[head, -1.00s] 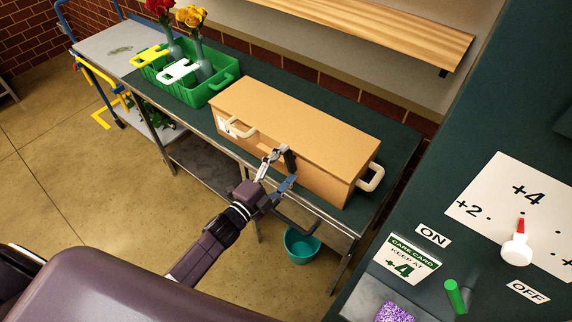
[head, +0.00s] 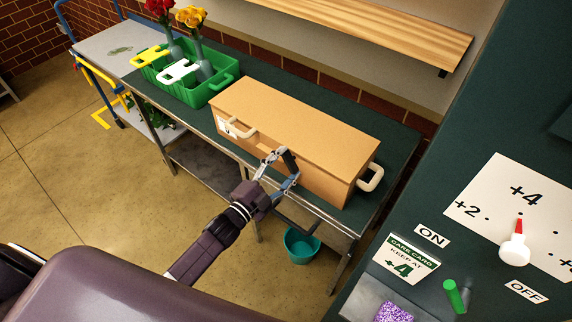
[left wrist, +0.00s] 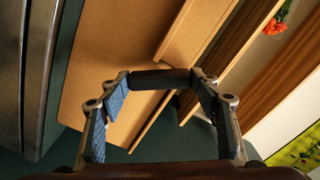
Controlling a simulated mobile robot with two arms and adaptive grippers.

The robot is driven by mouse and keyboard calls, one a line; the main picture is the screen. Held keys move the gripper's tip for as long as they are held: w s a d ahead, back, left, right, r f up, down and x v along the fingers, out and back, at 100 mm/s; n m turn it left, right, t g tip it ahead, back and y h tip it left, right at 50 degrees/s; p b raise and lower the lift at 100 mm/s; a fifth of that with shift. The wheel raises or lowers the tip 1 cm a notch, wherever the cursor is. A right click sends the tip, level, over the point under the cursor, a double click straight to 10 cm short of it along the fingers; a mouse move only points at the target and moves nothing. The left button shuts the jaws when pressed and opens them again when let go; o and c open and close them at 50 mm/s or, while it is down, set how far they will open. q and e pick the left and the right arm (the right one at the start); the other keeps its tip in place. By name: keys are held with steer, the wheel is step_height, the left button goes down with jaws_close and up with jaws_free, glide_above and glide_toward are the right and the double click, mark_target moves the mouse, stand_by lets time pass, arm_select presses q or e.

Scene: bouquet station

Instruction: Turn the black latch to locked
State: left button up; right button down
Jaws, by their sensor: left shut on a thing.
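The black latch (head: 289,161) is on the front of a long tan box (head: 300,125), toward its right end. In the left wrist view the latch (left wrist: 160,79) is a dark bar spanning between my two finger tips. My left gripper (head: 277,168) is at the box front, shut on the latch, with one finger at each side of it. The fingers (left wrist: 160,88) have blue pads and partly hide the latch mount. The lock marking by the latch cannot be read. My right gripper is not in view.
The box has pale handles (head: 370,178) and stands on a dark green table (head: 400,150). A green crate (head: 205,88) with vases of flowers is behind left. A teal bucket (head: 302,245) is below. A counter with cards (head: 407,258) and a white dial (head: 515,250) is at right.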

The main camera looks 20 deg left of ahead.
arm_select(q)
steer(key=n, duration=0.5)
steer(key=shift+n, duration=0.3)
steer(key=n, duration=0.3)
steer(key=shift+f+n, duration=0.1)
steer(key=shift+n, duration=0.5)
steer(key=o, duration=1.2)
steer(key=shift+c, duration=0.2)
steer(key=v, duration=1.2)
